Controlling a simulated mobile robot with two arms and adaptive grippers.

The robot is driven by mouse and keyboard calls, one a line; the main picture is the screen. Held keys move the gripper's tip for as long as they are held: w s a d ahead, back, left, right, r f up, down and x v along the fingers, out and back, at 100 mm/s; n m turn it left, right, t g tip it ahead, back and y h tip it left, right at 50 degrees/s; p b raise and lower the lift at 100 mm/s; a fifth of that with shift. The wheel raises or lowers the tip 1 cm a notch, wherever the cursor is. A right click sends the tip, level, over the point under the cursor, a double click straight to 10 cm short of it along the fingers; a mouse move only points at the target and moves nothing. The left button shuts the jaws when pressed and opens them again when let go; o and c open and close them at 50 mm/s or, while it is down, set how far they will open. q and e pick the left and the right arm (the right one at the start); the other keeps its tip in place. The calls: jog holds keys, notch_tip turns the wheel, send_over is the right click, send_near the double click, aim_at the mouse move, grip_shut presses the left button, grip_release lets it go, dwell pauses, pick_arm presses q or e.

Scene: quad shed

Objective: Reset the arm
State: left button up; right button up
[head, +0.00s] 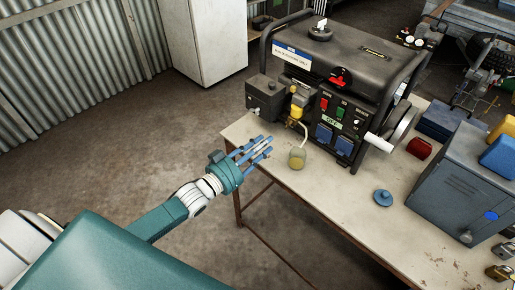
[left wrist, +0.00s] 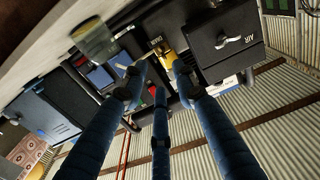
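My left arm comes in from the lower left in the head view. Its teal and white wrist carries a gripper with blue fingers (head: 258,150), held near the table's left corner. The fingers are spread and nothing shows between them. In the left wrist view the blue fingers (left wrist: 156,88) also stand apart, pointing toward the generator. My right gripper is not in either view.
A black generator (head: 345,85) stands on the table (head: 335,190). A small jar (head: 297,157) with yellowish liquid stands just right of my left fingers. A blue lid (head: 383,197), red container (head: 419,148) and blue-grey metal box (head: 462,185) are farther right. Floor left is clear.

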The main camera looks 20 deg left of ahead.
pick_arm(q)
jog(key=shift+v, duration=1.1)
jog(key=shift+f, duration=0.1)
jog(key=s+a+f+n+g+y, duration=0.1)
jog(key=s+a+f+g+y, duration=0.15)
jog(key=f, duration=0.75)
jog(key=s+a+f+n+g+y, duration=0.1)
jog(key=s+a+f+g+y, duration=0.15)
jog(key=f, duration=0.75)
jog(key=s+f+g, duration=0.3)
jog(key=s+f, duration=0.9)
jog(key=f, duration=0.4)
jog(key=s+d+f+g, duration=0.1)
jog(key=s+f, duration=0.4)
jog(key=s, duration=0.5)
jog(key=s+d+f+g, duration=0.2)
jog(key=s+f+g, duration=0.2)
jog(key=s, duration=0.7)
jog(key=s+d+f+g+y, duration=0.1)
jog(key=s+d+f+g, duration=0.1)
jog(key=s+f, duration=0.4)
jog(key=s+g, duration=0.1)
jog(key=s, duration=0.3)
jog(key=shift+s+m, duration=0.2)
jog(key=shift+m, duration=0.1)
